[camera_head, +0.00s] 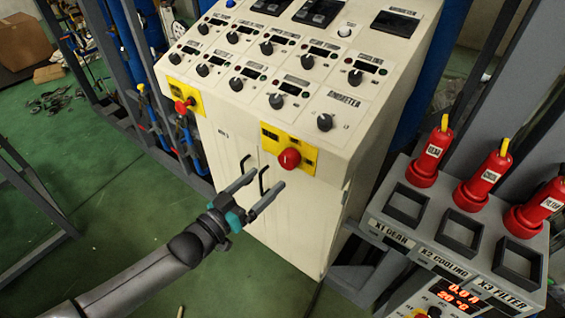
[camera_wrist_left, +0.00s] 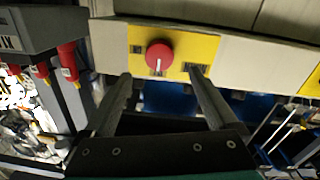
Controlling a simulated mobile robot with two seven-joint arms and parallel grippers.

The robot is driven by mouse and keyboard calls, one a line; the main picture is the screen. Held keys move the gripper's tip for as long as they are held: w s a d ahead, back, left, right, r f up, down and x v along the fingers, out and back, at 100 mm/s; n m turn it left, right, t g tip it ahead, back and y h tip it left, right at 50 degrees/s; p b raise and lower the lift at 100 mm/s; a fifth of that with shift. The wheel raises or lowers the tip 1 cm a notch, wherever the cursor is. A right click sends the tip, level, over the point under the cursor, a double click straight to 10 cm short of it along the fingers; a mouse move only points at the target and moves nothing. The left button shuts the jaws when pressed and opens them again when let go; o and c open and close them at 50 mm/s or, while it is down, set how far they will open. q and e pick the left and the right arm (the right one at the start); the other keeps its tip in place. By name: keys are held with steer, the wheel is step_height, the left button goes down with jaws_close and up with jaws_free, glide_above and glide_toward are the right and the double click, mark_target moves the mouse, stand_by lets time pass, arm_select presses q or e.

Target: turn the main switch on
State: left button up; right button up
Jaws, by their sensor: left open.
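A red round knob (camera_head: 289,158) sits on a yellow plate (camera_head: 270,136) at the right of the cream control cabinet's front edge. A second red knob (camera_head: 182,106) on a yellow plate is at the left. A small label reading roughly "MAIN S" (camera_head: 223,133) lies between them; I cannot tell which knob it names. My left gripper (camera_head: 265,179) is open and empty, just below and left of the right knob in the head view. In the left wrist view the knob (camera_wrist_left: 160,55) shows beyond and between the fingertips, apart from them. My right gripper is not in view.
The cabinet's sloped panel (camera_head: 270,60) carries several black dials. Dark door handles (camera_head: 264,178) are close behind the left fingers. A grey box (camera_head: 440,235) with red plugs stands at the right.

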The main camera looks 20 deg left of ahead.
mark_target(285, 162)
arm_select(q)
steer(key=x, duration=0.7)
steer(key=shift+w+d, duration=0.1)
steer(key=shift+w, duration=0.2)
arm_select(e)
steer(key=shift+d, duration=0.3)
arm_select(q)
steer(key=c, duration=1.4)
steer(key=shift+o, duration=0.2)
